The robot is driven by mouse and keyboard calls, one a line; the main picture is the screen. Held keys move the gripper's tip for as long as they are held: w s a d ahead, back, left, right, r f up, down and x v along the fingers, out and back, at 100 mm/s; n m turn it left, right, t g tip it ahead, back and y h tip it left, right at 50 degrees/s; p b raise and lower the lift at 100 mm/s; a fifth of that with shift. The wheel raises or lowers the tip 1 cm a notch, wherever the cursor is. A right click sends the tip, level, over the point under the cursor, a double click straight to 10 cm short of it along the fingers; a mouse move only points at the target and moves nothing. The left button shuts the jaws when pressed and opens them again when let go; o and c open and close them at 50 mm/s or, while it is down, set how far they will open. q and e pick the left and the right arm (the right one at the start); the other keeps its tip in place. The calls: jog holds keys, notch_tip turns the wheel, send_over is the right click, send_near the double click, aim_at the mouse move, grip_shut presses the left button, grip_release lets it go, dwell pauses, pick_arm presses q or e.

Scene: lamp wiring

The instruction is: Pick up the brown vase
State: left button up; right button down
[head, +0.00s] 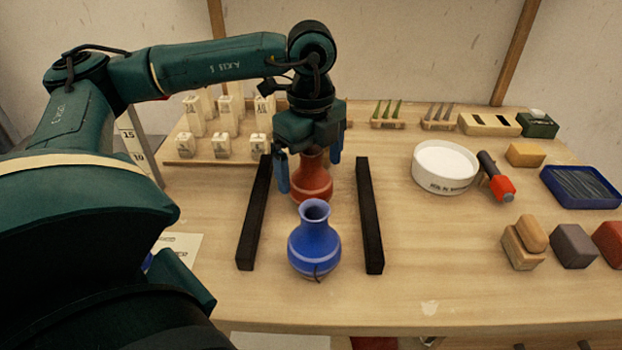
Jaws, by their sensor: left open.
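A reddish-brown vase (312,186) stands upright on the wooden table between two black bars. My left gripper (308,172) points down over it, open, with one blue finger on each side of its neck. I cannot tell whether either finger touches the vase. The gripper body hides the top of the brown vase. A blue vase (314,243) stands upright in front of it and overlaps its lower part in the head view. My right gripper is not in view.
Black bars stand left (254,215) and right (369,215) of the vases. A rack of pale labelled blocks (196,150) is at the back left. A white bowl (444,182), a red-tipped tool (497,180) and a blue tray (580,203) are on the right.

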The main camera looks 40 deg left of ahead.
pick_arm(q)
notch_tip(320, 180, down, 2)
jog(key=shift+f, duration=0.15)
jog(key=c, duration=1.4)
